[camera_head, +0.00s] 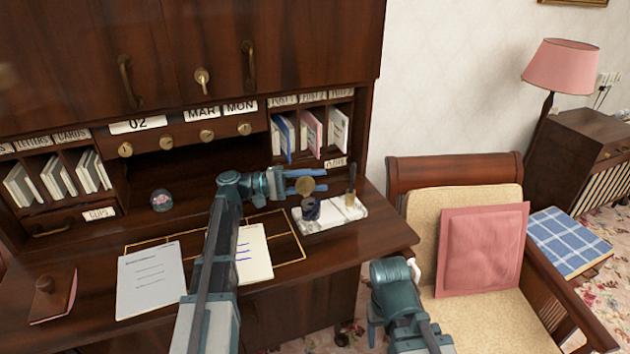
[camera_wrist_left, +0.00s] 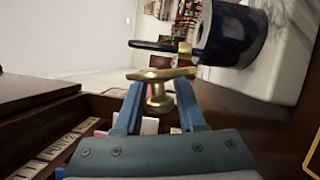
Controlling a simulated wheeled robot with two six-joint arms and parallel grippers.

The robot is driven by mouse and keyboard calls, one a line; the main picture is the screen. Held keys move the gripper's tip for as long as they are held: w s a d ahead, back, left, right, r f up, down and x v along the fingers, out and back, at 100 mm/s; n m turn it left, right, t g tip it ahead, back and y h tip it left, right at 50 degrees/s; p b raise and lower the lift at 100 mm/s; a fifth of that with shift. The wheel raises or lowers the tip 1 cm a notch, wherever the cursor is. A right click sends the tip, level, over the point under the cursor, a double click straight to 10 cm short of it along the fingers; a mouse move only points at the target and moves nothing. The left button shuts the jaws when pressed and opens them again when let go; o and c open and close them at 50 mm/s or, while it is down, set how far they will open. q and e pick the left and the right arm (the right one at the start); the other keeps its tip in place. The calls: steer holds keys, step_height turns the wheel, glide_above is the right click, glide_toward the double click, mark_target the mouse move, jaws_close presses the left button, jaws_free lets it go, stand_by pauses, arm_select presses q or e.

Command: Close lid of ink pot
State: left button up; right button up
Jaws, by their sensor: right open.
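The dark blue ink pot (camera_head: 311,208) stands at the left end of a white tray (camera_head: 330,222) on the desk. Its round brass lid (camera_head: 304,187) is raised, standing up from the pot's rim. My left gripper (camera_head: 305,180) is at the lid. In the left wrist view, the ink pot (camera_wrist_left: 236,35) is at the upper right, and the lid's brass knob (camera_wrist_left: 158,97) sits between my blue fingers, which are apart with a gap on each side. My right gripper (camera_head: 373,322) is low at the front, away from the desk, and partly hidden by its arm.
A pen (camera_head: 351,183) stands upright on the tray, right of the pot. Papers (camera_head: 151,280), a blotter (camera_head: 52,296) and a glass globe (camera_head: 162,200) lie on the desk. Cubbyholes with letters rise behind. An armchair (camera_head: 455,170) stands right of the desk.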

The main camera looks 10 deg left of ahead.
arm_select(q)
jaws_close()
